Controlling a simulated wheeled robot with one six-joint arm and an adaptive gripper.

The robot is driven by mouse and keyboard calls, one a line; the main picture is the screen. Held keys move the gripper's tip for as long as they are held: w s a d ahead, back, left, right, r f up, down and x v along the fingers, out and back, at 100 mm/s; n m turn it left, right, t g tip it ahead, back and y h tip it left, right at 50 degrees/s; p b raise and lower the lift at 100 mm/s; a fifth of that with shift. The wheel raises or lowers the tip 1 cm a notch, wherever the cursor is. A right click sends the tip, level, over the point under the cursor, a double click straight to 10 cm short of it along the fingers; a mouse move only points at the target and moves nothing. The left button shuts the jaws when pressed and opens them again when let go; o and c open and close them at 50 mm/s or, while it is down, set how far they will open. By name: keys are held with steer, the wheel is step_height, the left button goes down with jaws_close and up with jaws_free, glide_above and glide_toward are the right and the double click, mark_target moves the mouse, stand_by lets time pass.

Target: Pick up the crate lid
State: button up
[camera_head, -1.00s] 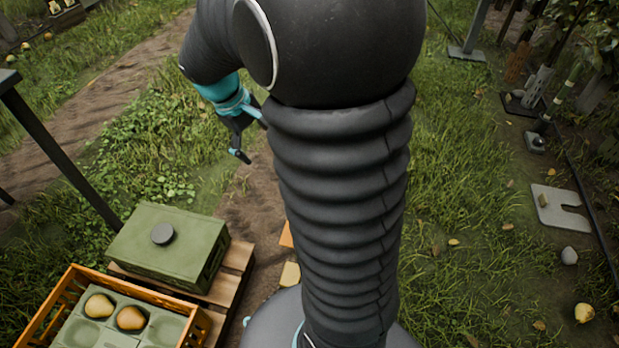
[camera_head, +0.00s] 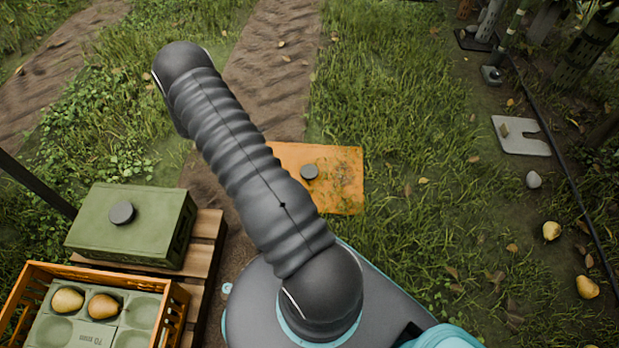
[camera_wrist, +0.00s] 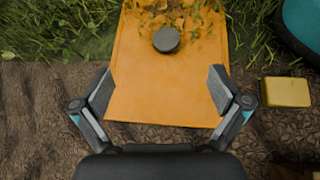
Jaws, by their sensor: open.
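The crate lid (camera_head: 338,190) is a flat orange panel lying on the ground at the edge of the grass, with a round dark knob (camera_head: 310,172) on it. My arm hides its left part in the head view. In the wrist view the lid (camera_wrist: 150,90) lies below my gripper, with its knob (camera_wrist: 166,40) near the top and leaves strewn on its far part. My gripper (camera_wrist: 162,90) is open and empty, its two fingers spread over the lid short of the knob. In the head view my gripper is hidden.
An orange crate (camera_head: 60,272) holding a tray (camera_head: 95,333) with two pears stands at lower left. A green box (camera_head: 130,225) with a dark knob sits on a wooden pallet (camera_head: 205,250) beside it. A yellow block (camera_wrist: 287,92) lies right of the lid.

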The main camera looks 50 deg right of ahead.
steer(key=n+g+h, duration=0.1)
steer(key=n, duration=0.1)
glide_toward(303, 171)
steer(key=shift+h, duration=0.3)
steer(key=b+x, duration=0.1)
steer(key=x, duration=0.4)
steer(key=shift+s+d+f, duration=0.2)
steer(key=shift+d, duration=0.1)
steer(key=shift+a+b+x, duration=0.2)
steer(key=shift+b+x, duration=0.2)
steer(key=shift+x, duration=2.85)
steer(key=shift+s+f, duration=0.1)
steer(key=c, duration=1.5)
